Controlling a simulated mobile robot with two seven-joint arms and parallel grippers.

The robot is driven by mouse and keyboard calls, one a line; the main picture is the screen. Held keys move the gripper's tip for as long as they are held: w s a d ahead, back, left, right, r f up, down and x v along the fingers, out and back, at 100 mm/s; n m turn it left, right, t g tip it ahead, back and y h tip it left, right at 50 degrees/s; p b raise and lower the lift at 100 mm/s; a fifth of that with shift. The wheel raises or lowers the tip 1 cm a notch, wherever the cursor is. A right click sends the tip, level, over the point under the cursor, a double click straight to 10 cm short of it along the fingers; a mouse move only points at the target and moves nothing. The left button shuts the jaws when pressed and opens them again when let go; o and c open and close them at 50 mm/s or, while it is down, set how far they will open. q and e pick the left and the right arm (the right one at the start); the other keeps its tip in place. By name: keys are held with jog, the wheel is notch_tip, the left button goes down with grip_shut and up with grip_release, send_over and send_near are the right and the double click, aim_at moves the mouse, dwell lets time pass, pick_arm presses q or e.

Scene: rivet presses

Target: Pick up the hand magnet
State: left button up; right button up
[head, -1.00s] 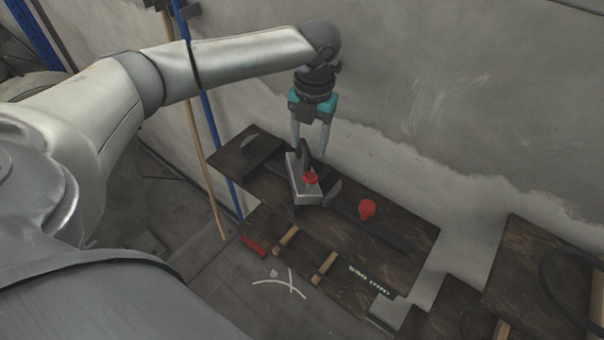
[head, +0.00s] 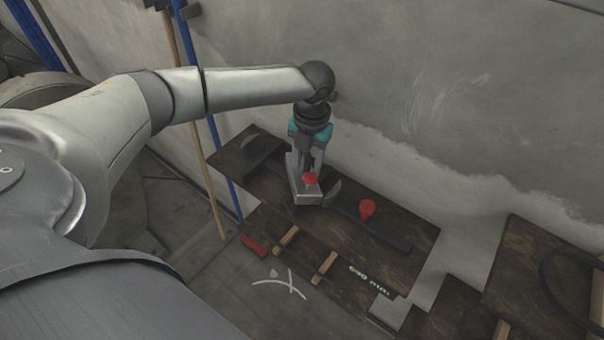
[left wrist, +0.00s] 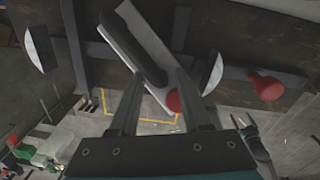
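The hand magnet (head: 307,191) is a pale grey block with a dark bar handle and a red knob at one end. It sits tilted against the dark brown board in the head view. In the left wrist view its dark handle (left wrist: 140,47) runs diagonally along the pale block. My left gripper (head: 306,163) is directly over the magnet. In the left wrist view the fingers (left wrist: 160,77) are apart, with the handle's near end between their tips. Contact with the handle cannot be told. My right gripper is not in view.
A second red knob (head: 367,208) stands on a dark strip right of the magnet. Pale half-disc pieces (head: 332,192) flank it. A grey wall (head: 440,100) rises close behind. A red item (head: 253,246) and wooden strips (head: 325,267) lie in front.

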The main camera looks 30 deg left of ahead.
pick_arm(q)
grip_shut()
jog(key=shift+r, duration=0.1)
dwell(1.0)
